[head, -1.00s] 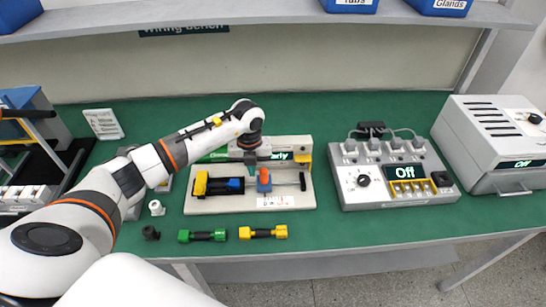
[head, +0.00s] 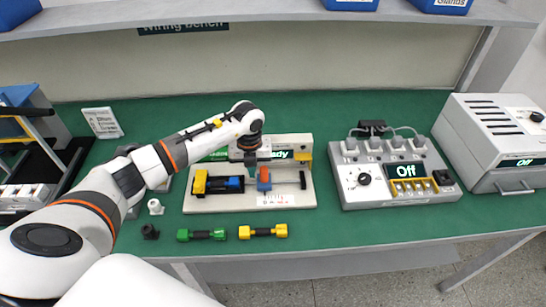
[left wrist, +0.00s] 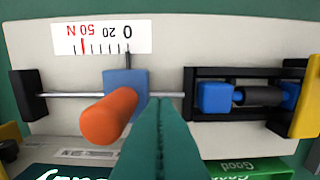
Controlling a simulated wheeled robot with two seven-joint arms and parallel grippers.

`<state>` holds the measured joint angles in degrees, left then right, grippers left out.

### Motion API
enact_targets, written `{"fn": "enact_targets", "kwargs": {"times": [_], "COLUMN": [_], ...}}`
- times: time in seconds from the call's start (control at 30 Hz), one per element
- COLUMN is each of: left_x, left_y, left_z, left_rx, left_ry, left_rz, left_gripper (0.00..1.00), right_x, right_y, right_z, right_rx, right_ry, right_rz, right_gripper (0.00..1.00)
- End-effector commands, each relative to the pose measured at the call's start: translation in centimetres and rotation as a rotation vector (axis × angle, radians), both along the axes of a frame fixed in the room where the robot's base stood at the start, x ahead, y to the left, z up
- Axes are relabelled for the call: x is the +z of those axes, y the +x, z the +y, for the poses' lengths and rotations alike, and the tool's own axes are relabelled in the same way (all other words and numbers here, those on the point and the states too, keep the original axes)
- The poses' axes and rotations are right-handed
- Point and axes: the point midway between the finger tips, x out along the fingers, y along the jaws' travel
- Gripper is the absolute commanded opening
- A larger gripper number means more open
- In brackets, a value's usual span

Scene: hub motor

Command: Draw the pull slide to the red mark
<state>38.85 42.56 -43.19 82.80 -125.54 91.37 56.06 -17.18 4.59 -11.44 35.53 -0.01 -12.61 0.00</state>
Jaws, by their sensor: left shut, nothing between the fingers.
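The pull slide is a blue block (left wrist: 125,80) with an orange knob (left wrist: 108,115) on a thin rod. It also shows in the head view (head: 264,180). Its pointer (left wrist: 127,58) stands at the 0 end of the white scale (left wrist: 60,38). The red mark (left wrist: 83,46) is by 50 N, left of the pointer in the left wrist view. My left gripper (left wrist: 160,102) is shut and empty. Its teal fingers are beside the knob, on the side away from the red mark, overlapping the block's edge in view. I cannot tell whether they touch. My right gripper is not in view.
A black clamp with a blue piece (left wrist: 215,97) is on the same fixture, beside the slide. A black end post (left wrist: 28,95) holds the rod. Green (head: 202,234) and yellow (head: 263,231) pieces lie in front. A grey unit reading Off (head: 395,185) stands to the right.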

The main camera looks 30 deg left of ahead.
Motion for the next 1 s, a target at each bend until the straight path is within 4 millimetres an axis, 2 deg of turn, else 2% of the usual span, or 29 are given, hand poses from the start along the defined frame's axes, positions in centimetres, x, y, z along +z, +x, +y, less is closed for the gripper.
{"fn": "enact_targets", "kwargs": {"times": [0.4,1.0], "left_x": [-1.7,-1.7], "left_y": [0.0,0.5], "left_z": [0.0,-0.8], "left_rx": [0.000,0.001], "left_ry": [0.001,0.000], "left_rz": [0.001,0.000], "left_gripper": [0.00,0.00], "right_x": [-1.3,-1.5], "right_y": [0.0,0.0], "right_z": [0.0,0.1], "right_rx": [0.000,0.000], "right_ry": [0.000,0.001], "right_rz": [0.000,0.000], "right_gripper": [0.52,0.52]}}
